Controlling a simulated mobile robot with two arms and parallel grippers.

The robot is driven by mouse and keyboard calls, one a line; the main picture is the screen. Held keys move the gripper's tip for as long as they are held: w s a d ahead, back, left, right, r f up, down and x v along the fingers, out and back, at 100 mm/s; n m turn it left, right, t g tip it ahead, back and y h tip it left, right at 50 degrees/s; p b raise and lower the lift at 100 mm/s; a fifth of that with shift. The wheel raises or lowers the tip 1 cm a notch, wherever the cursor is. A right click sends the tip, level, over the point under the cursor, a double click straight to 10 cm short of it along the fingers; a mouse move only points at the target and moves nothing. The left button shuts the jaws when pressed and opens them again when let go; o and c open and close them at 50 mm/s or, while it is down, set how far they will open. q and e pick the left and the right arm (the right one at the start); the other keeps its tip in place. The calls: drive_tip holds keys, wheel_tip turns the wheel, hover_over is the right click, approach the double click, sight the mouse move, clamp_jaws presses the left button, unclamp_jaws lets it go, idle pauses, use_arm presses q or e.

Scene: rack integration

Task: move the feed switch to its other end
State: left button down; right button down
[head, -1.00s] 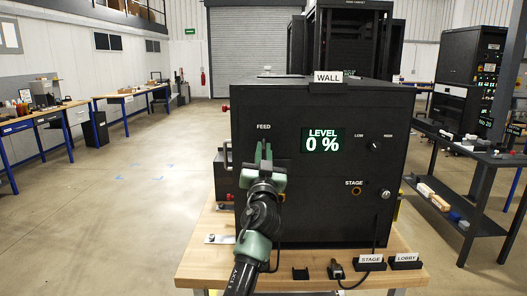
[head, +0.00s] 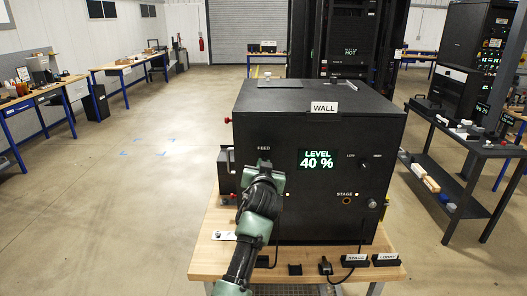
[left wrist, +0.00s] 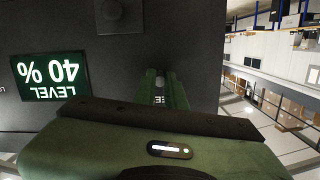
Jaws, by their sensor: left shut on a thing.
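The black WALL box (head: 300,115) stands on a wooden-topped bench. The FEED label (head: 264,148) is on the left of its front face, and the feed switch below it is hidden behind my left gripper (head: 264,163). That gripper is at the panel, shut on the switch. In the left wrist view the green fingers (left wrist: 170,90) reach the black panel, with part of the FEED lettering between them; the switch's exact position cannot be told. The level display (head: 318,159) reads 40 % and shows upside down in the left wrist view (left wrist: 50,75). My right gripper is not in view.
A LOW–HIGH knob (head: 364,164) and a STAGE socket (head: 347,201) are right of the display. A black plug (head: 325,266) and the STAGE and LOBBY blocks (head: 386,260) sit on the bench's front edge. Open floor (head: 130,200) lies left.

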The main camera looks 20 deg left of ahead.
use_arm(q)
drive_tip(key=shift+w+r+g+p, duration=0.1)
drive_tip(key=shift+r+g+p, duration=0.2)
drive_tip(key=shift+r+g, duration=0.35)
drive_tip(key=shift+w+r+g+h, duration=0.1)
drive_tip(key=shift+g+h, duration=0.3)
drive_tip(key=shift+g, duration=0.55)
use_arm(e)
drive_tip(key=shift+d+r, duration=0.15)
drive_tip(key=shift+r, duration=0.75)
use_arm(q)
drive_tip(key=c, duration=1.5)
unclamp_jaws()
